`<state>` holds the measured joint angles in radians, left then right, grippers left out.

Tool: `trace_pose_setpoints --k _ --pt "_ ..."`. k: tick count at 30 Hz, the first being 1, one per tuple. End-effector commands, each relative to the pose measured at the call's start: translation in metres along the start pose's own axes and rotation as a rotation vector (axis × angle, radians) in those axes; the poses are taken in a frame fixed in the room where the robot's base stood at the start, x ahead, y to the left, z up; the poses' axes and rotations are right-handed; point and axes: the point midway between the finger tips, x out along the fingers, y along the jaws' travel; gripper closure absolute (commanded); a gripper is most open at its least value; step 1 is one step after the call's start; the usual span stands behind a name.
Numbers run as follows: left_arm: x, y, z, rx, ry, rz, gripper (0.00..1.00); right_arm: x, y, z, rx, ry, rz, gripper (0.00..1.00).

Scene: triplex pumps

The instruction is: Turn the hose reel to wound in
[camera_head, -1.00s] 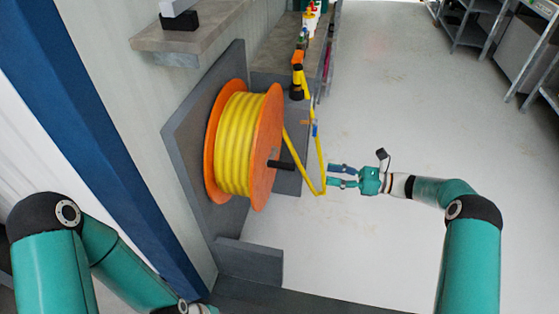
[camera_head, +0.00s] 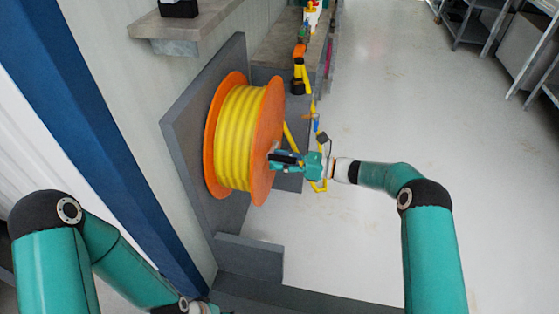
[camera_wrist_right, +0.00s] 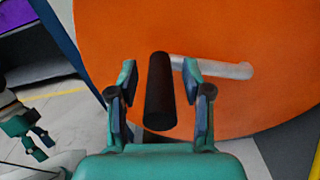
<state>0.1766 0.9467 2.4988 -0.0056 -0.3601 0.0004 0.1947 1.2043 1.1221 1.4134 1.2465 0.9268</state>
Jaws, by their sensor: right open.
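The hose reel (camera_head: 238,130) has orange flanges and yellow hose wound on its drum, and it stands against a grey plate at the wall. In the right wrist view its orange flange (camera_wrist_right: 220,60) fills the upper part, with a black crank handle (camera_wrist_right: 159,90) on a pale crank arm (camera_wrist_right: 212,67). My right gripper (camera_head: 275,158) is at the reel's front face. In the right wrist view my right gripper (camera_wrist_right: 160,85) is open, with one finger on each side of the handle and gaps visible.
Loose yellow hose (camera_head: 318,184) hangs behind my right gripper. A grey shelf (camera_head: 190,22) juts from the wall above the reel, and a low grey block (camera_head: 248,258) lies below it. The floor to the right is clear; metal racks (camera_head: 470,25) stand far right.

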Motion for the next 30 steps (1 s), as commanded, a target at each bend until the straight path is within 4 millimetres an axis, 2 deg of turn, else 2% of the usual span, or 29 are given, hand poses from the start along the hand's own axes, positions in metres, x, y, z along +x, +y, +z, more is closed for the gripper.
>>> trace_pose_setpoints --k 11,20,30 --pt "0.0007 -0.0002 -0.0001 0.000 0.000 0.000 0.43 0.0061 0.0000 0.0004 0.000 -0.001 0.000 0.50" --pt "0.0007 -0.0002 -0.0001 0.000 0.000 0.000 0.43 0.0058 0.0001 0.0003 0.000 -0.001 0.000 0.99" --pt "0.0006 -0.0002 -0.0001 0.000 0.000 0.000 0.43 0.0038 -0.0005 0.0005 0.002 0.000 0.000 1.00"
